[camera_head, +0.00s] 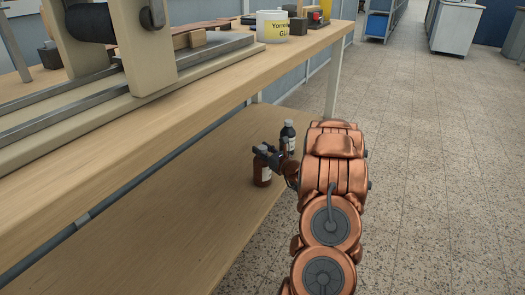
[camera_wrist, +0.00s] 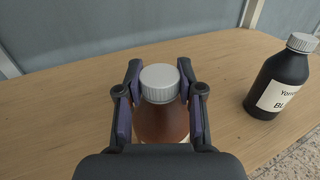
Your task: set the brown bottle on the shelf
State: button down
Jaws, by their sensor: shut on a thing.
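The brown bottle (camera_wrist: 160,122) has a silver-grey ribbed cap and stands upright between the fingers of my gripper (camera_wrist: 160,104). My gripper is shut on it, one finger on each side below the cap. In the head view the brown bottle (camera_head: 262,174) is at the lower wooden shelf (camera_head: 170,225), under the table, with my gripper (camera_head: 266,154) at its upper part. Its base looks at or very near the shelf surface; I cannot tell whether it touches. The lower part of the bottle is hidden in the wrist view.
A black bottle (camera_wrist: 281,82) with a white label and grey cap stands close on the right; it also shows in the head view (camera_head: 288,138). The shelf's near part is clear.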

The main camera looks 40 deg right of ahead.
jog(key=c, duration=0.7)
grip_release()
jog(key=shift+f, duration=0.15)
jog(key=shift+s+r, duration=0.1)
jog(key=shift+r, duration=0.1)
jog(key=s+p, duration=0.1)
jog(key=s, duration=0.3)
jog(key=s+p, duration=0.1)
jog(key=s, duration=0.3)
jog(key=s+a, duration=0.1)
jog(key=s, duration=0.2)
jog(key=shift+s+a+f+p, duration=0.1)
jog(key=shift+s+p, duration=0.3)
